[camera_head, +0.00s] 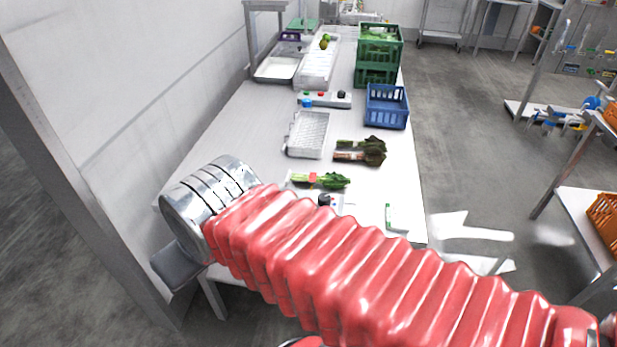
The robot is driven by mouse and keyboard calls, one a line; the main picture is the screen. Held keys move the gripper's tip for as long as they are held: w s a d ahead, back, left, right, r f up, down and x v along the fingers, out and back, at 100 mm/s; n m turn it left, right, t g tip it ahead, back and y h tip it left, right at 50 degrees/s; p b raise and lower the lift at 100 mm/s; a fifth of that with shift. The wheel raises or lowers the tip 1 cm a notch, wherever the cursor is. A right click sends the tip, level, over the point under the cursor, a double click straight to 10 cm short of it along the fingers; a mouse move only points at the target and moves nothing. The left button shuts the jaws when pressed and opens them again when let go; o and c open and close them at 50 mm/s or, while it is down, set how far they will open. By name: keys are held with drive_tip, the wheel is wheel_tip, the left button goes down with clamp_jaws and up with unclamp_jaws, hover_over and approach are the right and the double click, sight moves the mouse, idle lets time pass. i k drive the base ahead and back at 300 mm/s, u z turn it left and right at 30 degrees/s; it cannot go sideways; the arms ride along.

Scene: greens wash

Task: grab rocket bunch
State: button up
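A green leafy bunch (332,181) with a red band lies on a pale surface near the table's front, just beyond my red-sleeved arm. It looks like the rocket bunch, but I cannot be sure. Two darker leafy bunches (372,151) with brownish stems lie side by side behind it to the right. My arm crosses the front of the view and hides the near part of the table. My gripper's fingers do not show, so I cannot tell how they stand to the bunch.
The bunches lie on a long pale table (240,125). A white perforated tray (309,135) and blue crate (388,107) stand behind them, with green crates (378,58) farther back. A small dark knob-like object (325,199) and white-green box (397,217) are near the front. A wall borders the left.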

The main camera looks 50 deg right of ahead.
sight(334, 180)
drive_tip(key=i, duration=0.9)
drive_tip(key=z, duration=0.05)
